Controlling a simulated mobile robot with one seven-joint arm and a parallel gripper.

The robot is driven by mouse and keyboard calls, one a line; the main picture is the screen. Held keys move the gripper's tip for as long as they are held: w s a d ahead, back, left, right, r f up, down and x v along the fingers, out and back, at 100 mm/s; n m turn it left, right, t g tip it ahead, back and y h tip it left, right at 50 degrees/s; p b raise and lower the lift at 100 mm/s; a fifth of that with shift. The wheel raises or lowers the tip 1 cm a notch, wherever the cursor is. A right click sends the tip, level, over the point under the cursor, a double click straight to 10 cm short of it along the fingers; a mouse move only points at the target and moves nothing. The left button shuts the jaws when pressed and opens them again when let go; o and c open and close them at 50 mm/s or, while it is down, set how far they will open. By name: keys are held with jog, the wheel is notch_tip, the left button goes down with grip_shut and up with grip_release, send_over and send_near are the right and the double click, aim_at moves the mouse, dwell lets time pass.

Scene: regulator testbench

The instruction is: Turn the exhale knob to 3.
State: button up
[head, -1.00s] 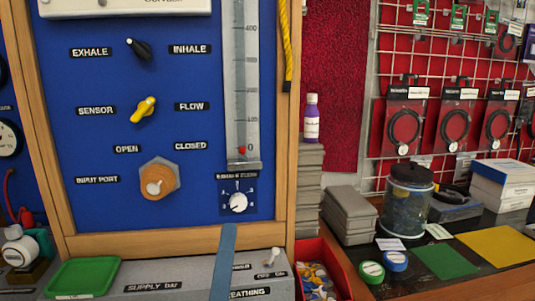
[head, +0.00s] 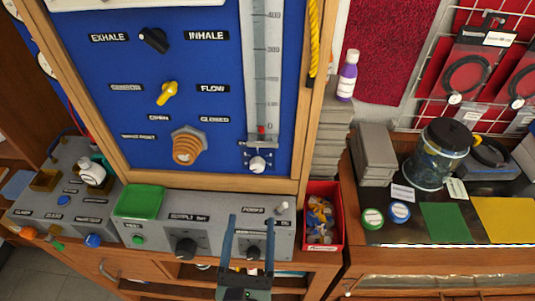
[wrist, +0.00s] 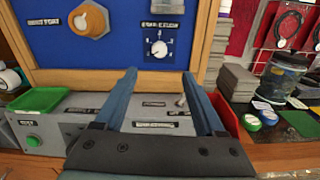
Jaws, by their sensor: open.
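A black selector knob (head: 153,40) sits on the blue panel between the EXHALE and INHALE labels. A small white knob (head: 257,163) on a numbered dial is below the tall gauge; in the wrist view it shows as a white knob (wrist: 158,49) on a dark blue plate. The plate's label and the knob's setting are too small to read surely. My gripper (head: 251,228) is open and empty, in front of the lower grey console. In the wrist view my gripper (wrist: 159,72) has its fingers apart, with the white knob seen between and beyond their tips, not touched.
The grey console (head: 219,245) juts out below the panel, with a black knob (head: 186,248) and a green tray (head: 139,201) on its left. A red bin (head: 323,232) of small parts stands at the right. A yellow selector (head: 167,93) and orange port (head: 188,147) protrude from the panel.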

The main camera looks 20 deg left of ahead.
aim_at(257, 168)
jog(key=p+x, duration=0.3)
jog(key=x, duration=0.9)
jog(key=shift+w+a, duration=0.15)
jog(key=shift+w, duration=0.2)
grip_shut()
